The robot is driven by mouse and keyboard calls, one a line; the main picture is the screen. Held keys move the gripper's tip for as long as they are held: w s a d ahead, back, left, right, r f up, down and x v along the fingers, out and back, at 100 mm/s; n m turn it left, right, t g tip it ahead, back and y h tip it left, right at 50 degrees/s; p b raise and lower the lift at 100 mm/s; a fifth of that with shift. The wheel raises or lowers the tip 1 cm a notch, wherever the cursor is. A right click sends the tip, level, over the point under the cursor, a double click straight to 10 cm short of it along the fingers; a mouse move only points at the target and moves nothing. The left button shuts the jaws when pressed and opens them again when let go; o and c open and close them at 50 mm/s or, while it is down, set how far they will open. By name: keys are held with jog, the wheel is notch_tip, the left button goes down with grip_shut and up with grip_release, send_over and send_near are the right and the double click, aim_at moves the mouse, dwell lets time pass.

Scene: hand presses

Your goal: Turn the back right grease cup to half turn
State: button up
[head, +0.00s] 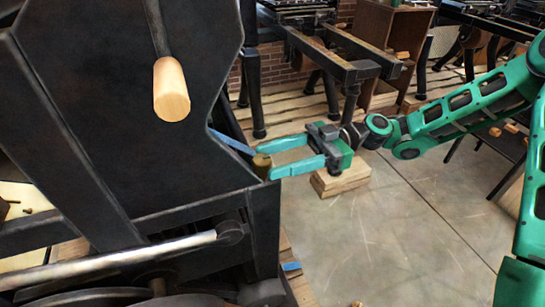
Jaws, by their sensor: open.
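No turn mark on the cup can be made out.
A lever with a pale wooden handle (171,90) hangs on the press, left of my gripper. A grey bar (110,260) crosses low in front. A wooden block (342,178) shows beneath my wrist. Bare concrete floor (400,240) lies to the right, with other presses behind.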

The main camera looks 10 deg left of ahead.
jog(key=shift+s+a, duration=0.15)
jog(key=shift+a, duration=0.15)
jog(key=shift+c, duration=0.5)
jog(key=c, duration=0.9)
jog(key=shift+s+d+m+t+y, duration=0.1)
jog(key=shift+s+m+t+y, duration=0.15)
jog(key=shift+m+t+y, duration=0.5)
jog(key=shift+s+d+m+t+y, duration=0.15)
jog(key=shift+m+t, duration=0.4)
jog(key=shift+t, duration=0.6)
jog(key=shift+c, duration=0.2)
jog(key=shift+s+m+t+y, duration=0.15)
jog(key=shift+m+t+y, duration=0.25)
jog(key=shift+m+t, duration=0.85)
jog(key=shift+n+t, duration=0.25)
jog(key=o, duration=1)
jog(key=shift+o, duration=0.2)
